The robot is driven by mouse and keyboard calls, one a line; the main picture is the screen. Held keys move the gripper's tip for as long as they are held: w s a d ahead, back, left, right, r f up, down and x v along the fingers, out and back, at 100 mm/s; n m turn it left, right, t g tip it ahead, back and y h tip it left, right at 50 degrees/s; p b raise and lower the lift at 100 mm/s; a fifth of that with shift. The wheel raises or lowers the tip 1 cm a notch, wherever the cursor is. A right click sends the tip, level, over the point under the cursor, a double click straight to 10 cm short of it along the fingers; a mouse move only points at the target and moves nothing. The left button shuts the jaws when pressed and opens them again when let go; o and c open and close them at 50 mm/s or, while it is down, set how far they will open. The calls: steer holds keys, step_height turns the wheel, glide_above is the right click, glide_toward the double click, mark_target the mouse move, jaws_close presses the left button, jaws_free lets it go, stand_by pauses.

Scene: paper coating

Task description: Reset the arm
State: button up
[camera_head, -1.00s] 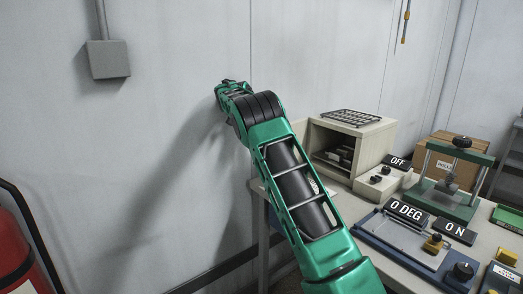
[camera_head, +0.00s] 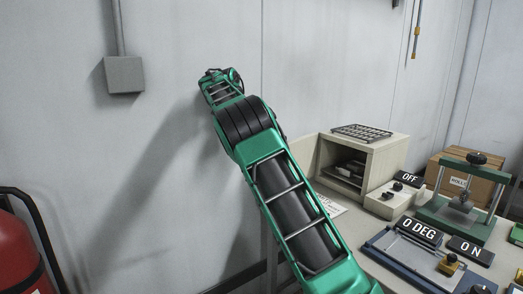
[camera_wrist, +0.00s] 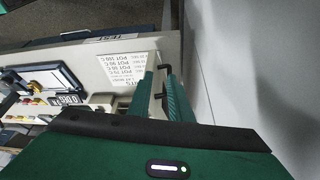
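My green and black arm reaches up and away across the left-middle of the head view. Its far end (camera_head: 221,78) is in front of the grey wall, and the fingers cannot be made out there. In the wrist view my gripper (camera_wrist: 158,75) shows two green fingers with a narrow gap between them. No held object shows between them. Beyond them are a small black hooked part (camera_wrist: 165,69), which I cannot identify, and a sheet of printed paper (camera_wrist: 124,69) on the pale bench.
The bench at right in the head view holds an open-fronted oven box (camera_head: 377,157) with a rack on top, a green press (camera_head: 459,207), a blue coating plate (camera_head: 400,252) and a cardboard box (camera_head: 489,178). A red extinguisher (camera_head: 18,255) stands at left; a grey wall box (camera_head: 124,75) hangs above.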

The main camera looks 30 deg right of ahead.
steer(key=shift+s+a+r, duration=0.2)
steer(key=shift+a+r, duration=0.2)
steer(key=shift+a, duration=0.3)
steer(key=s+d+n+y, duration=0.25)
steer(key=s+d, duration=0.25)
steer(key=s, duration=0.7)
steer(key=s+d+n+y, duration=0.1)
steer(key=s+d+n, duration=0.3)
steer(key=s, duration=0.8)
steer(key=s+a+f+n, duration=0.2)
steer(key=s+a+f, duration=0.1)
steer(key=s, duration=0.6)
steer(key=s+a+f+n+y, duration=0.1)
steer(key=s+a+f, duration=0.3)
steer(key=s, duration=0.6)
steer(key=s+a+f+n, duration=0.3)
steer(key=s+a+f, duration=0.1)
steer(key=s+f, duration=0.3)
steer(key=s, duration=0.2)
steer(key=shift+s+f+n+t, duration=0.25)
steer(key=shift+s+n+t, duration=0.05)
steer(key=shift+s+n, duration=0.1)
steer(key=shift+s, duration=0.1)
